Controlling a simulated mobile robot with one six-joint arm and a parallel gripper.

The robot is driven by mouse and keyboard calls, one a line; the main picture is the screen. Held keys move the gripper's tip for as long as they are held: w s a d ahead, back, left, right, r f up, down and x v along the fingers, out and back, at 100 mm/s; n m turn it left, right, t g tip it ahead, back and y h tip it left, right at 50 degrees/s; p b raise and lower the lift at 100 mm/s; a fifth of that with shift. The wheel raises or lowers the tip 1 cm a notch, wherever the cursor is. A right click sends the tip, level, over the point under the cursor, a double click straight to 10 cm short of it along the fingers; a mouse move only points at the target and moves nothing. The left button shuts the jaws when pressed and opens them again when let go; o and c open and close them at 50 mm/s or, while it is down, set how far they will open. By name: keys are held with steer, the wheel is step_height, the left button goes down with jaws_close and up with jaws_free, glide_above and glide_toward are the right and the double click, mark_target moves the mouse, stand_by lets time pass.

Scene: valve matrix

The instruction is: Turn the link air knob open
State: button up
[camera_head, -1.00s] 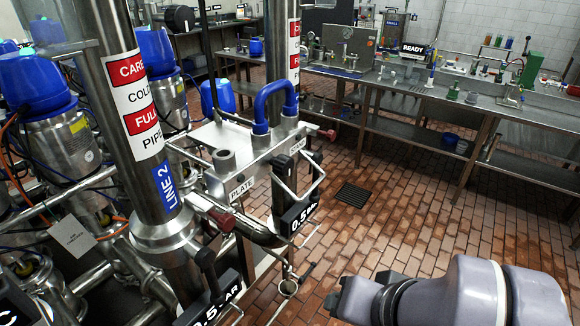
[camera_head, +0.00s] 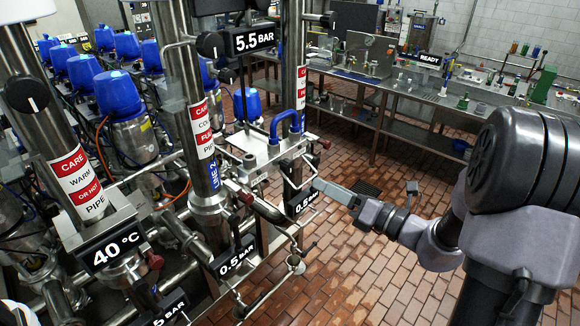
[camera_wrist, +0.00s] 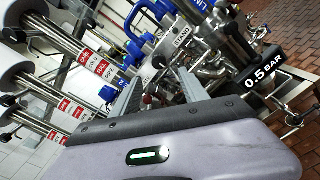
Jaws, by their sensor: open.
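No knob in view carries a label I can read as link air, so I cannot tell which one it is. A black knob (camera_head: 210,44) sits beside the 5.5 BAR display (camera_head: 254,40) at the top of the head view. Another black knob (camera_head: 27,92) with a white mark is on the left steel column. My gripper (camera_head: 322,187) points left at the 0.5 BAR display (camera_head: 305,201) below the blue U-shaped pipe (camera_head: 286,122). In the wrist view my gripper (camera_wrist: 162,76) has its two fingers apart, with pipework beyond them and nothing visibly held.
A second 0.5 BAR display (camera_head: 236,260) and a 40 °C display (camera_head: 117,248) stand among the steel pipes. Blue-capped valves (camera_head: 118,94) crowd the left. A steel bench (camera_head: 420,98) runs along the back. The tiled floor (camera_head: 340,277) is clear in the middle.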

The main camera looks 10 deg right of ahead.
mark_target(291, 168)
steer(key=x, duration=1)
steer(key=shift+w+a, duration=0.2)
steer(key=shift+a, duration=0.05)
jaws_close()
